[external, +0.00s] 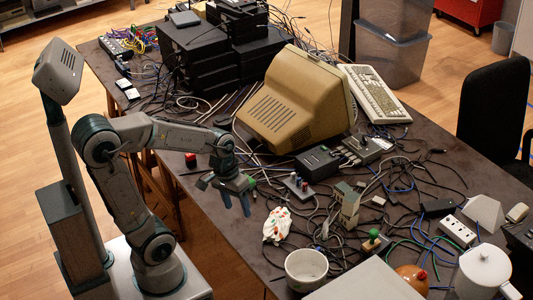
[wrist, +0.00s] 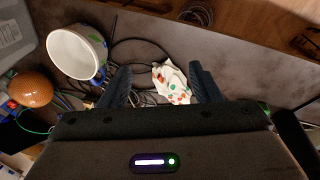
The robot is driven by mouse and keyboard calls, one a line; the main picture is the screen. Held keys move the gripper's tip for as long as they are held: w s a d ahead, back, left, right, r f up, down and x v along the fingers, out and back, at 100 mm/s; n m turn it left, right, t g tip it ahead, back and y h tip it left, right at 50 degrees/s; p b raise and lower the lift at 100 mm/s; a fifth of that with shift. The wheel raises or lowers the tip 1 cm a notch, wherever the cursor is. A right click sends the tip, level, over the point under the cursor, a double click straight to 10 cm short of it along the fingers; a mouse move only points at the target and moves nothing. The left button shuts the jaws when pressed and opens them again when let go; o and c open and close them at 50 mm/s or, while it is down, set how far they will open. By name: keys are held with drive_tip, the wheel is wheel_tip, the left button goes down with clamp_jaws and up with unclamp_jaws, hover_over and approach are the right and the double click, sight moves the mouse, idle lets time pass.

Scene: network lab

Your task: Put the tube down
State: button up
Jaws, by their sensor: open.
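A white crumpled thing with red and green marks (external: 277,225) lies on the dark table (external: 215,233) near its front edge. It may be the tube, but I cannot tell for sure. It also shows in the wrist view (wrist: 171,82), beyond and between my fingers. My gripper (external: 235,203) points down over the table, up and left of this thing in the external view. Its two dark fingers stand wide apart in the wrist view (wrist: 160,74) and nothing is held between them. No other clear tube shows.
A white mug (external: 306,269) stands right of the crumpled thing, near the front edge. An orange round thing (external: 411,278) is farther right. A beige monitor (external: 296,100) and small dark boxes (external: 317,162) stand behind. Loose cables cover much of the table.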

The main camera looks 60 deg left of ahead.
drive_tip(key=s+a+r+m+y, duration=0.1)
drive_tip(key=s+a+r+m+t+y, duration=0.1)
drive_tip(key=a+m, duration=0.1)
drive_tip(key=shift+s, duration=0.2)
drive_tip(key=shift+d+r+t+p, duration=0.1)
drive_tip(key=shift+r+t+p, duration=0.2)
drive_tip(key=shift+r+p, duration=0.9)
